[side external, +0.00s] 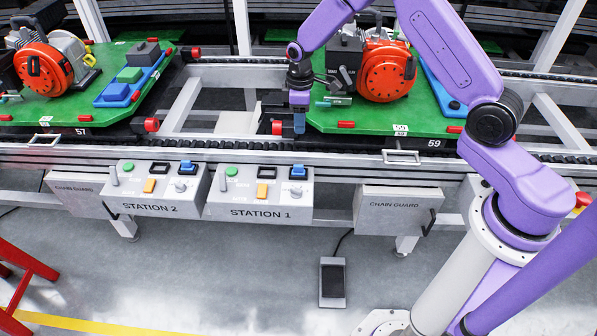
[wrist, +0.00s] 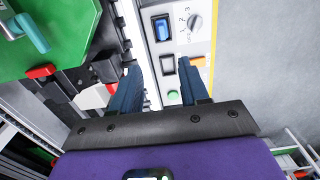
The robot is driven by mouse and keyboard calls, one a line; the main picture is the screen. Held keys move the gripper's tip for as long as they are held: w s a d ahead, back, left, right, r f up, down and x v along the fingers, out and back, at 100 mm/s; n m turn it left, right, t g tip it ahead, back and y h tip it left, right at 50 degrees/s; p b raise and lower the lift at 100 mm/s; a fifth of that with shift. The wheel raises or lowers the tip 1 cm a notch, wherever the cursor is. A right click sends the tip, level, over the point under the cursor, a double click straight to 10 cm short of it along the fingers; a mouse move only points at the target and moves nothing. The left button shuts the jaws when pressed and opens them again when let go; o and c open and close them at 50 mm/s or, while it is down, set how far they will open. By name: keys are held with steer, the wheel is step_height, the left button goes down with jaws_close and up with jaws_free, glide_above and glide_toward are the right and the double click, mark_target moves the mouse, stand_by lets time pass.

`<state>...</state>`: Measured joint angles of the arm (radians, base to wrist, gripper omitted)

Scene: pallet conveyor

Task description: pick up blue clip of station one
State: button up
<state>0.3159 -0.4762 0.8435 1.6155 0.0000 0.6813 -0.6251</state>
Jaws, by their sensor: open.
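The blue clip (side external: 298,172) sits at the right back of the top of the grey Station 1 box (side external: 258,193). In the wrist view the blue clip (wrist: 163,28) shows near the top, beyond the fingertips. My gripper (side external: 299,127) points down near the front left of the right green pallet, above and behind the box in the side view. In the wrist view my gripper (wrist: 159,65) is open, with its two blue fingers apart and nothing held. An empty-looking black frame (wrist: 168,65) on the panel shows between the fingers.
The panel also carries a selector knob (wrist: 195,21), a green button (wrist: 173,97) and an orange button (side external: 262,190). The Station 2 box (side external: 150,190) stands to the left. Green pallets (side external: 340,118) with red-orange motors sit on the conveyor. A chain guard (side external: 398,207) is at right.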

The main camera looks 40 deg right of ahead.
glide_above(298, 165)
steer(key=f, duration=1.1)
steer(key=shift+s+d+f, duration=0.15)
steer(key=shift+s+d, duration=0.05)
steer(key=shift+d, duration=0.05)
steer(key=shift+w+a+f, duration=0.1)
steer(key=shift+a+f, duration=0.05)
steer(key=shift+f, duration=1.15)
steer(key=shift+a+f, duration=0.1)
steer(key=shift+f, duration=1.2)
jaws_close()
